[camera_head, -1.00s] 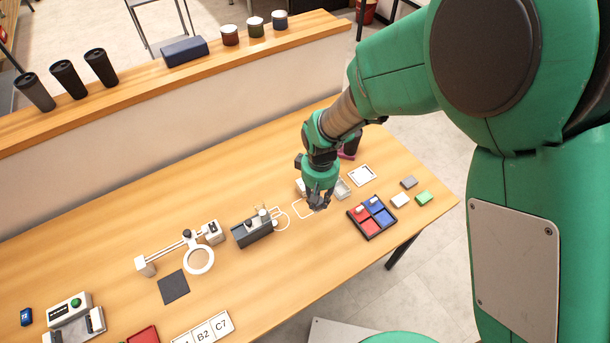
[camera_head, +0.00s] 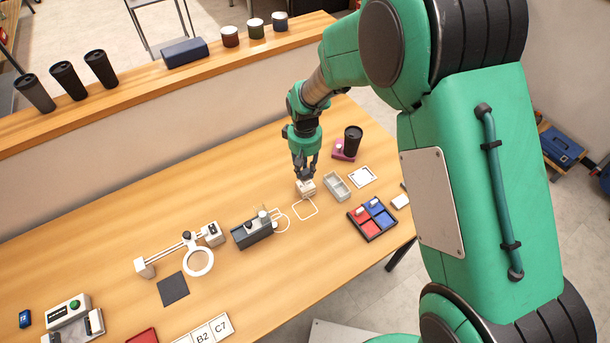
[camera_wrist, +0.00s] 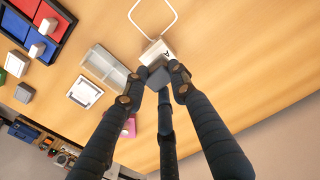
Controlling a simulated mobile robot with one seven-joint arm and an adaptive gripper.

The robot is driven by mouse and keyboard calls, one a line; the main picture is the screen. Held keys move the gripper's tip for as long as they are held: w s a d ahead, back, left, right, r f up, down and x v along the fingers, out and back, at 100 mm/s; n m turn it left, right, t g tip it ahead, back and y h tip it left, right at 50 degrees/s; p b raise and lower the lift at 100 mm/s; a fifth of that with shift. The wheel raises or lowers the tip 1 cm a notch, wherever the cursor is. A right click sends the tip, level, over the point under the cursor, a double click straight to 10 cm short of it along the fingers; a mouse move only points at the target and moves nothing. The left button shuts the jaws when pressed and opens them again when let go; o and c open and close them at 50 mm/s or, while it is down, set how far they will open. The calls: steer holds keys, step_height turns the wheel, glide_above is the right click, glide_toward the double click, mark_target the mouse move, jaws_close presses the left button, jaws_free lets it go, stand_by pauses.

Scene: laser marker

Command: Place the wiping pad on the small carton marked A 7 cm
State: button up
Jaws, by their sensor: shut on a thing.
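The small white carton (camera_head: 306,188) stands on the table directly below my gripper (camera_head: 305,176). In the wrist view its face (camera_wrist: 157,52) carries a dark letter that looks like A. My gripper (camera_wrist: 158,84) is shut on a small grey block, which appears to be the wiping pad (camera_wrist: 158,76). The pad is at the fingertips, right at the carton and partly overlapping it in the wrist view. I cannot tell whether the pad touches the carton. The fingers hide parts of both.
A pale divided tray (camera_head: 336,186) stands just right of the carton. A white outlined loop (camera_head: 305,209) lies in front, and a dark grey device (camera_head: 252,231) stands to the left. A black cup (camera_head: 352,140) is behind right, and a red-blue bin (camera_head: 372,219) is front right.

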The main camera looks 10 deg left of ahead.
mark_target(305, 172)
steer(key=shift+f, duration=1.7)
steer(key=shift+f, duration=0.2)
steer(key=o, duration=1.1)
steer(key=shift+r, duration=0.15)
step_height(305, 172, up, 12)
steer(key=shift+r, duration=0.1)
